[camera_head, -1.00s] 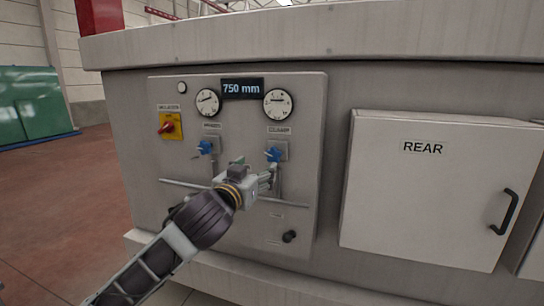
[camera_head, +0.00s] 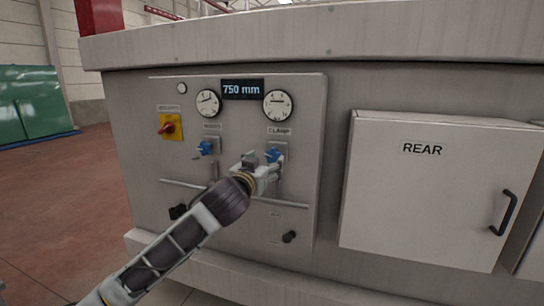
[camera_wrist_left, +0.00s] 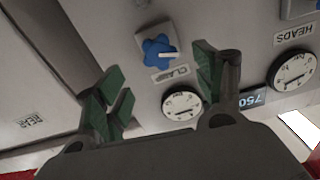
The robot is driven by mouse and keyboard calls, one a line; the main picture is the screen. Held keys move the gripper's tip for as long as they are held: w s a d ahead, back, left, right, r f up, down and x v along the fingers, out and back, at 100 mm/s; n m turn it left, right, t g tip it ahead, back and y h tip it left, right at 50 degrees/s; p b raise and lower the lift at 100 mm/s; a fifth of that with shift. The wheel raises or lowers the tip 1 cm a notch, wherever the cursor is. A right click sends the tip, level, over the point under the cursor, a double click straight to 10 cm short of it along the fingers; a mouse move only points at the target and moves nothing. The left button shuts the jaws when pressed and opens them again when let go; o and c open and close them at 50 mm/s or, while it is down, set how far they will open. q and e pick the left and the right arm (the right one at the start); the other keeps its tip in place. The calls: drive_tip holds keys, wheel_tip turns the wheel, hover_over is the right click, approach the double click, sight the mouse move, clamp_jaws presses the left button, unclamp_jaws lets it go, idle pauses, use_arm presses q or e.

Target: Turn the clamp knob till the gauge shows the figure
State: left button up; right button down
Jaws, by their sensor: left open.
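The blue clamp knob (camera_head: 273,155) sits on a grey plate under the label CLAMP, below the right-hand gauge (camera_head: 277,104). My left gripper (camera_head: 277,168) is open, just in front of and slightly below the clamp knob. In the left wrist view the clamp knob (camera_wrist_left: 158,50) lies beyond the open fingers (camera_wrist_left: 160,88), between them in the picture and apart from both. The clamp gauge (camera_wrist_left: 182,104) shows there too, upside down. Its dark needle lies about level in the head view; the small figures are too blurred to read. My right gripper is not in view.
A second blue knob (camera_head: 206,148) sits under the left gauge (camera_head: 208,103). A display (camera_head: 243,89) reads 750 mm. A red switch on a yellow plate (camera_head: 171,127) is at the left. A thin rail (camera_head: 184,184) runs below the knobs. A REAR door (camera_head: 424,200) stands at the right.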

sight(272, 155)
use_arm(q)
drive_tip(key=shift+x, duration=0.8)
drive_tip(key=shift+p+x, duration=0.4)
drive_tip(key=shift+x, duration=1.9)
drive_tip(key=shift+w+d, duration=0.1)
drive_tip(key=shift+w, duration=0.2)
drive_tip(key=c, duration=1)
